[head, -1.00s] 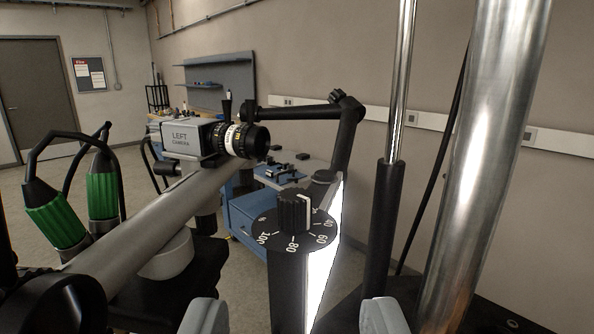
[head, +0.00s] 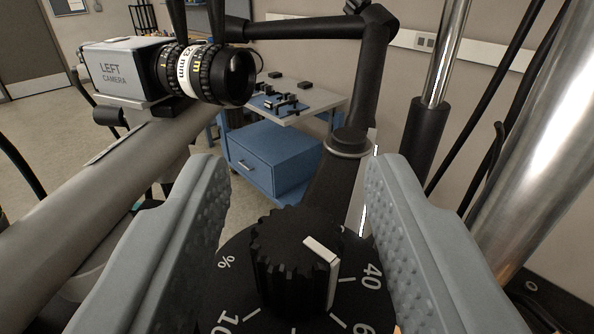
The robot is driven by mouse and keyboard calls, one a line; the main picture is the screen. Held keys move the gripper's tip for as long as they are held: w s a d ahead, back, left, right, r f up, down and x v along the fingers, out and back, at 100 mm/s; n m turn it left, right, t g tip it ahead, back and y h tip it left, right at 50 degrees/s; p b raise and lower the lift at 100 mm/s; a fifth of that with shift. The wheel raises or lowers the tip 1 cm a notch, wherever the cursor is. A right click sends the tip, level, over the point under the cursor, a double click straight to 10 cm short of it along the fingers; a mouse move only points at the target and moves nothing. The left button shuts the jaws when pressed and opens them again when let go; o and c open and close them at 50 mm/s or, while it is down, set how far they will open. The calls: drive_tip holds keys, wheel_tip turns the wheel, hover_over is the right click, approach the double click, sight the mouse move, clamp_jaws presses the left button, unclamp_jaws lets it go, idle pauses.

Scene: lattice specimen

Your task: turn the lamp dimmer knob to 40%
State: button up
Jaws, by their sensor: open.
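The lamp dimmer knob (head: 288,265) is black and ribbed, with a white pointer mark on its top and side. It stands on a black round dial (head: 228,285) with white numbers. The mark faces the lower right, towards the side with the 40 and the partly cut-off 60; I cannot tell its exact reading. A % sign and part of the 100 show at the left. My gripper (head: 300,185) is open, its two grey padded fingers on either side of the knob with a visible gap on each side. The dial's lower part is out of frame.
A camera marked LEFT (head: 125,72) on a grey tube (head: 110,185) is at the left. A black jointed arm (head: 372,75) rises behind the knob. Shiny metal posts (head: 545,165) stand close at the right. A blue cabinet (head: 270,158) is farther back.

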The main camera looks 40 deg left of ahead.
clamp_jaws()
drive_tip(key=shift+n+g+y, duration=0.7)
drive_tip(key=shift+g+y, duration=0.1)
drive_tip(key=n+g+y, duration=0.1)
drive_tip(key=n+g, duration=0.1)
drive_tip(key=g, duration=0.1)
drive_tip(key=n+g+y, duration=0.2)
drive_tip(key=shift+w+f+g, duration=0.1)
drive_tip(key=shift+w+g, duration=0.05)
drive_tip(key=shift+g, duration=0.25)
drive_tip(key=n+g+y, duration=0.1)
drive_tip(key=n+g, duration=0.3)
drive_tip(key=g, duration=0.2)
drive_tip(key=shift+n+g, duration=0.3)
drive_tip(key=shift+g, duration=0.1)
